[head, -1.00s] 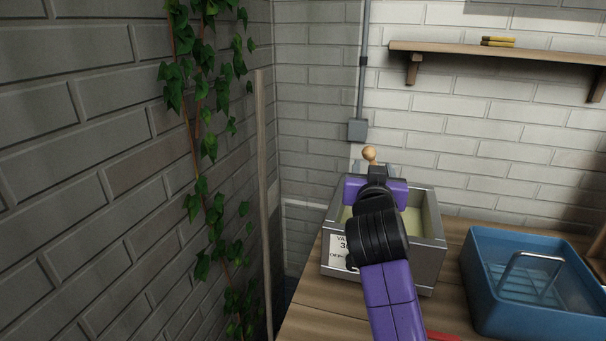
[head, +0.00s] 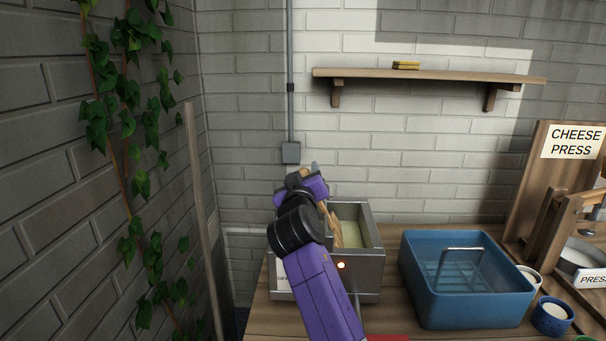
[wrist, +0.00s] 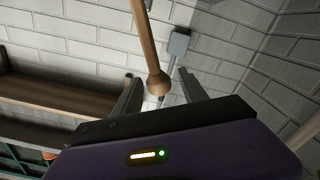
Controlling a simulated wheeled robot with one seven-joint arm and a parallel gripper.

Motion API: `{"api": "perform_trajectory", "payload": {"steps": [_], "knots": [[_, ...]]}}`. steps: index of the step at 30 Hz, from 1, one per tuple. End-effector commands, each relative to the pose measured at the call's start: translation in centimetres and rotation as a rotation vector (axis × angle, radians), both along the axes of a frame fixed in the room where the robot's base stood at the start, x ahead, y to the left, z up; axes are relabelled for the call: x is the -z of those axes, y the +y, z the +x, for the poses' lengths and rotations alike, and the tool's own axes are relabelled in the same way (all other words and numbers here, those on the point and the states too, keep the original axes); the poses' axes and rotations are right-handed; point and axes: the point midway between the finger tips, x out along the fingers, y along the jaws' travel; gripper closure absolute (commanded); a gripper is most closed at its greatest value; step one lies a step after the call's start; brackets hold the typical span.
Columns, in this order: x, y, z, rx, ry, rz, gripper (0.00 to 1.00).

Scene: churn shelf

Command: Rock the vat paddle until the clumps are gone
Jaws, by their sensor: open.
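The metal vat (head: 371,275) stands on the wooden counter, with pale yellow contents (head: 354,232) inside. I cannot make out any clumps. The wooden paddle (head: 338,230) leans in the vat, partly hidden by my arm. In the wrist view, its round-ended handle (wrist: 147,40) shows between the fingers. My gripper (wrist: 158,78) is open around the knob end, fingers apart from it on both sides. In the head view, my gripper (head: 315,170) is above the vat's back left. An amber light (head: 341,265) glows at the vat's front.
A blue basin (head: 462,305) with a metal handle stands right of the vat. Small cups (head: 552,318) and a cheese press (head: 560,215) are farther right. A wall shelf (head: 430,76) hangs above. A wooden pole (head: 200,220) and ivy line the left wall.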

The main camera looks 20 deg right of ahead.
Motion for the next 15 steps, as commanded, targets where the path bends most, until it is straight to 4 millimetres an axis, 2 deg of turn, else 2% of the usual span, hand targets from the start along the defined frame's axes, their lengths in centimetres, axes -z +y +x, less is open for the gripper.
{"api": "perform_trajectory", "payload": {"steps": [10,11,15], "knots": [[-0.01,-0.16,0.38,0.000,0.000,0.001,0.49],[-0.01,-0.16,0.38,0.000,0.000,0.001,0.53],[0.00,-0.15,0.37,0.000,0.000,0.001,0.81]]}}
